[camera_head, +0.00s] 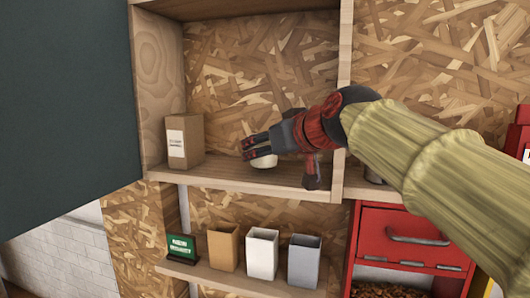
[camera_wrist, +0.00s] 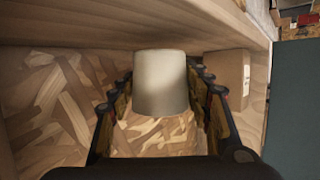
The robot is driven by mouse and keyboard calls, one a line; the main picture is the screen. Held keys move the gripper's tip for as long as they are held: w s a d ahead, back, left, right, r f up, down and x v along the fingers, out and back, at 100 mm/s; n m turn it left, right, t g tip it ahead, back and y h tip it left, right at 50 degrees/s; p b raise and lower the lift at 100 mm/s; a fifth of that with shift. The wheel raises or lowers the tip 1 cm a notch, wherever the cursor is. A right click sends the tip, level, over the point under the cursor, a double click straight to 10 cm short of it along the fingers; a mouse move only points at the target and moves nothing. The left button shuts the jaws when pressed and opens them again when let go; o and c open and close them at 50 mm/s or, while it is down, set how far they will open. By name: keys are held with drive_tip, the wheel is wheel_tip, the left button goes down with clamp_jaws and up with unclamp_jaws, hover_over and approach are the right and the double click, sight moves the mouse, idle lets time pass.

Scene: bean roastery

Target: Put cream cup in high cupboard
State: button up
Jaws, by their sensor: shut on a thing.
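The cream cup (camera_wrist: 162,82) sits between the fingers of my gripper (camera_wrist: 160,105) in the wrist view. My gripper is shut on it. In the head view my gripper (camera_head: 262,148) is inside the open wooden cupboard (camera_head: 240,182), above its bottom board. A pale part of the cup (camera_head: 264,162) shows just under the fingers, close to the board. I cannot tell whether the cup touches the board. The rest of the cup is hidden by the gripper in the head view.
A brown box (camera_head: 186,140) with a white label stands at the cupboard's left; it also shows in the wrist view (camera_wrist: 228,78). A dark door (camera_head: 65,110) stands open at left. A lower shelf holds a green sign (camera_head: 181,247) and several bags (camera_head: 262,253). A red dispenser (camera_head: 410,235) is at lower right.

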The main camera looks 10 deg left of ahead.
drive_tip(key=shift+s+f, duration=0.2)
drive_tip(key=shift+f, duration=0.45)
drive_tip(key=shift+w+f, duration=0.1)
drive_tip(key=shift+f, duration=0.1)
drive_tip(key=o, duration=1.3)
drive_tip(key=shift+o, duration=0.2)
drive_tip(key=shift+r, duration=0.2)
drive_tip(key=b+v, duration=0.2)
drive_tip(key=v, duration=0.5)
drive_tip(key=shift+s+d, duration=0.2)
drive_tip(key=shift+s, duration=0.05)
